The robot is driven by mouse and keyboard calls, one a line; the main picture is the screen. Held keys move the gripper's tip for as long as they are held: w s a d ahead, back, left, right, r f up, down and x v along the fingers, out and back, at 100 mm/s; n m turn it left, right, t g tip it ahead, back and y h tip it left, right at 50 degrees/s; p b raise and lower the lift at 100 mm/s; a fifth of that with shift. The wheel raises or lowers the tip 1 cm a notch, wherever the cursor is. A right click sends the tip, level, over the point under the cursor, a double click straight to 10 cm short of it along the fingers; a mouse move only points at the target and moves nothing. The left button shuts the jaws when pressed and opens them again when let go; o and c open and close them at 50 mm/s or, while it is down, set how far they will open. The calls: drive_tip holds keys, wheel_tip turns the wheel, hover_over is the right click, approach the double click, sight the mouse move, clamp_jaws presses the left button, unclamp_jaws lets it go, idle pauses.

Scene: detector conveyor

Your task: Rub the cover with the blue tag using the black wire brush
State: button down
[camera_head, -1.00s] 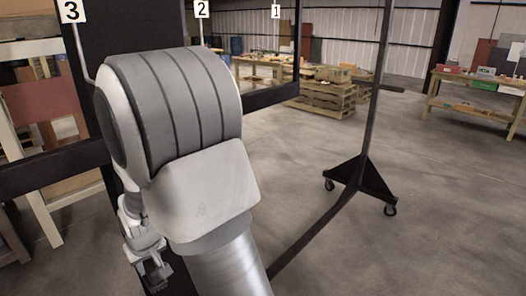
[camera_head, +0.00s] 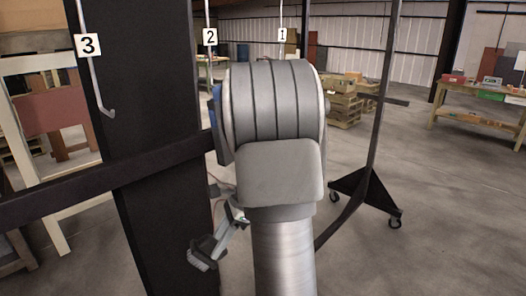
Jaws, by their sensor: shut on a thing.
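My gripper (camera_head: 221,236) shows small, low and left of my large grey arm, which hides part of it. It is shut on the black wire brush (camera_head: 201,255), a dark block with greyish bristles at its lower left end. No cover can be made out clearly.
Hooks with number signs 3 (camera_head: 88,45), 2 (camera_head: 210,37) and 1 (camera_head: 283,35) hang in a row. The black post (camera_head: 150,130) and a crossbar (camera_head: 60,195) stand close at left. A wheeled stand (camera_head: 365,190) is at right; the floor beyond is open.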

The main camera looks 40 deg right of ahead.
drive_tip(key=s+d+r+m+t+h+p, duration=0.1)
drive_tip(key=d+r+m+t+h+p, duration=0.15)
drive_tip(key=d+r+m+t, duration=0.5)
drive_tip(key=s+d+r+m+t+h+p, duration=0.1)
drive_tip(key=d+r+m+t+h+p, duration=0.25)
drive_tip(key=r, duration=0.75)
drive_tip(key=shift+m+y, duration=0.6)
drive_tip(key=shift+y, duration=0.1)
drive_tip(key=shift+w+d+b, duration=0.15)
drive_tip(key=shift+w+d, duration=0.05)
drive_tip(key=shift+w, duration=0.75)
drive_tip(key=shift+w+d+b, duration=0.1)
drive_tip(key=shift+w+d, duration=0.05)
drive_tip(key=shift+w, duration=0.8)
drive_tip(key=shift+w+d+b, duration=0.15)
drive_tip(key=shift+w+d, duration=0.05)
drive_tip(key=shift+w, duration=0.75)
drive_tip(key=shift+w+a, duration=0.15)
drive_tip(key=shift+w, duration=1.25)
